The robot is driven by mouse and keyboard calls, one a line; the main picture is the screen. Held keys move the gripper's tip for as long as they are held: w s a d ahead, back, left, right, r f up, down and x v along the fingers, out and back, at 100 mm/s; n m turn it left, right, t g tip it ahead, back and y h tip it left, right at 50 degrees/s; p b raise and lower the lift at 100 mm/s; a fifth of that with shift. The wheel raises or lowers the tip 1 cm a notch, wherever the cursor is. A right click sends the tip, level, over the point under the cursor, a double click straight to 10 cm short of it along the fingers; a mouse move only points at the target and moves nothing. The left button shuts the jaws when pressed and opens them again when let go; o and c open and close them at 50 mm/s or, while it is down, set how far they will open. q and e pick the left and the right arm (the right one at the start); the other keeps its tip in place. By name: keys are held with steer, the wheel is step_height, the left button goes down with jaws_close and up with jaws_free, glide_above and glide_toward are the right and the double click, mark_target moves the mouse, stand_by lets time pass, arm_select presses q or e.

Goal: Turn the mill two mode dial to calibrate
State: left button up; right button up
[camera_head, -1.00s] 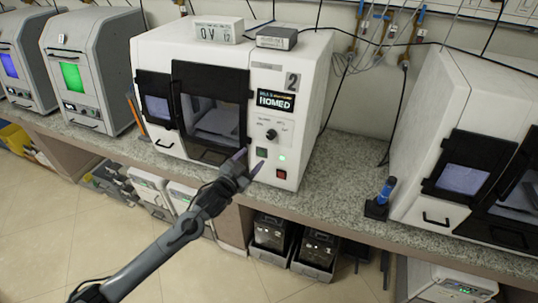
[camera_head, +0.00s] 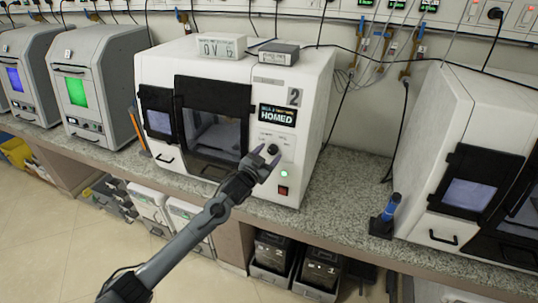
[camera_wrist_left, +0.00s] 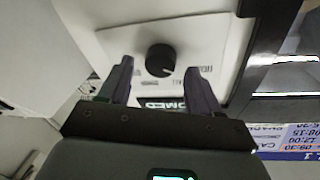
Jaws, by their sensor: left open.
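Mill two (camera_head: 312,148) is the white machine marked "2", with a display (camera_head: 278,117) reading "HOMED". Its black mode dial (camera_head: 273,150) sits on the front panel below the display. My left gripper (camera_head: 266,154) is open in front of the panel, its fingertips close to the dial. In the left wrist view the round dial (camera_wrist_left: 160,60) shows just beyond and between the two open fingers (camera_wrist_left: 159,82), with nothing gripped. The labels around the dial are too small or blurred to read. My right gripper is not in view.
Below the dial are a lit green light (camera_head: 284,174) and a red switch (camera_head: 283,191). The mill's dark door (camera_head: 212,125) is left of the panel. A blue-handled tool in a holder (camera_head: 385,216) stands on the speckled counter (camera_head: 335,205). Another white machine (camera_head: 465,120) stands to the right.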

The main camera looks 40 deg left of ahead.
arm_select(q)
steer(key=shift+w, duration=0.45)
steer(key=c, duration=1)
